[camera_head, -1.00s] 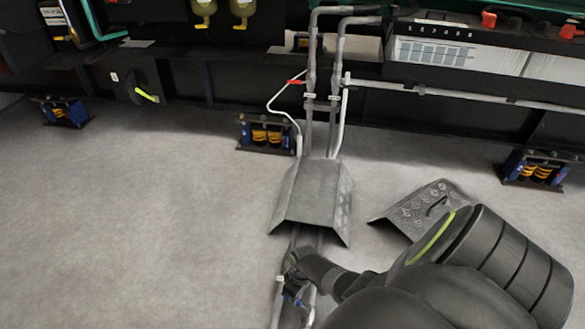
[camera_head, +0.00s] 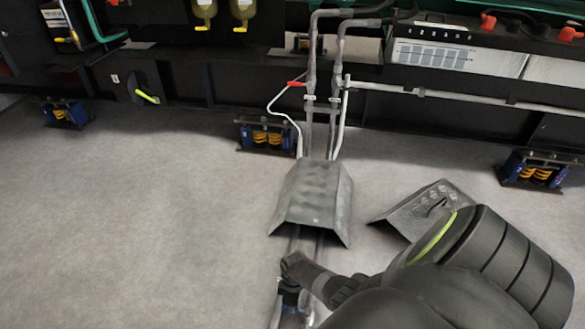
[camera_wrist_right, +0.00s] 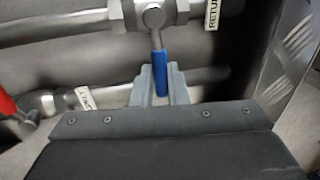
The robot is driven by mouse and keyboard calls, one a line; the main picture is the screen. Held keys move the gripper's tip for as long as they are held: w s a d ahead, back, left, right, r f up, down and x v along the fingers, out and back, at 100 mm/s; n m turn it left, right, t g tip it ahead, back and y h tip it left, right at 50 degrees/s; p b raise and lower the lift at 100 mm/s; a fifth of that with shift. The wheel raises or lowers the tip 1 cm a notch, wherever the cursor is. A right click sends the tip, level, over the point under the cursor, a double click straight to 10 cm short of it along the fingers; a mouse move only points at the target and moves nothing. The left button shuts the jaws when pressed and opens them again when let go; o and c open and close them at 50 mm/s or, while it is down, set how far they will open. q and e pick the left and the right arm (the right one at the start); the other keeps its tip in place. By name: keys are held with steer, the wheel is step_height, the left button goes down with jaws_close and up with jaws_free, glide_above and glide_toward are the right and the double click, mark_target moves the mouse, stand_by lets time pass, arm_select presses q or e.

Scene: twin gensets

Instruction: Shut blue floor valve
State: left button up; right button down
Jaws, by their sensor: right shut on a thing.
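In the right wrist view the blue floor valve handle (camera_wrist_right: 161,73) hangs from a metal valve body (camera_wrist_right: 153,17) on a pipe. The two grey fingers of my right gripper (camera_wrist_right: 160,88) stand on either side of the blue handle, shut on it. In the head view my right gripper (camera_head: 291,285) is low in the picture at the floor pipes, and my arm covers much of the valve. A "RETU..." tag (camera_wrist_right: 212,14) hangs at the right of the valve. My left gripper is not in view.
A red handle (camera_wrist_right: 8,104) is at the left in the wrist view, on a neighbouring pipe. A grey plate cover (camera_head: 312,196) bridges the pipes. A loose treadplate cover (camera_head: 428,207) lies to the right. The floor at left is clear.

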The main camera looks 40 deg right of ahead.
steer(key=c, duration=1.4)
jaws_free()
steer(key=shift+c, duration=0.2)
